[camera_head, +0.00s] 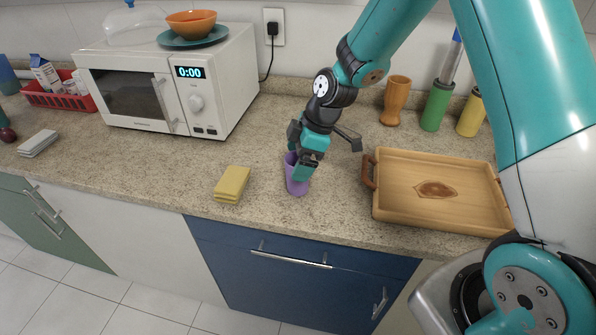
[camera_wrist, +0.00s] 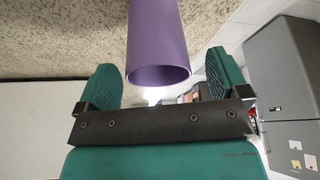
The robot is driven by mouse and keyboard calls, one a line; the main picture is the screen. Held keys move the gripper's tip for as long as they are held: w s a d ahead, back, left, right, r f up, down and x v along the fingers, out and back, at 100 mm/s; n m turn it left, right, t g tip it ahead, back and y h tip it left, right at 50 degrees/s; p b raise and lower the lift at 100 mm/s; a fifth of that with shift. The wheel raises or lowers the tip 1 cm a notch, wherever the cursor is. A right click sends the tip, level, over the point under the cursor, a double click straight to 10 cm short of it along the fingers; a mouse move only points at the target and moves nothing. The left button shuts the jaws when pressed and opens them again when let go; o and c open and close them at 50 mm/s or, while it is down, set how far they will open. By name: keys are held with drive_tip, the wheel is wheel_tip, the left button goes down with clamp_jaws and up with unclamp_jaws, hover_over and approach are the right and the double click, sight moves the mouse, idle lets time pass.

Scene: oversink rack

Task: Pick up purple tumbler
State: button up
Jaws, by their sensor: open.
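The purple tumbler (camera_head: 297,182) stands upright on the speckled counter, near its front edge. In the wrist view the tumbler (camera_wrist: 156,42) comes in from the top, with its open rim toward the camera. My gripper (camera_head: 303,160) is directly over the tumbler and hides part of its top. In the wrist view my gripper (camera_wrist: 164,84) is open, with one teal finger on each side of the tumbler's rim. Gaps show between both fingers and the tumbler, so it is not held.
A wooden tray (camera_head: 462,170) with a handle is to the right. A microwave (camera_head: 172,82) stands behind left. An orange wooden cup (camera_head: 396,100) and green holder (camera_head: 437,106) stand at the back.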

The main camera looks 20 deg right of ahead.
sight(295, 189)
drive_tip(key=shift+x, duration=1.45)
drive_tip(key=shift+w, duration=0.1)
drive_tip(key=c, duration=1)
drive_tip(key=shift+r, duration=0.1)
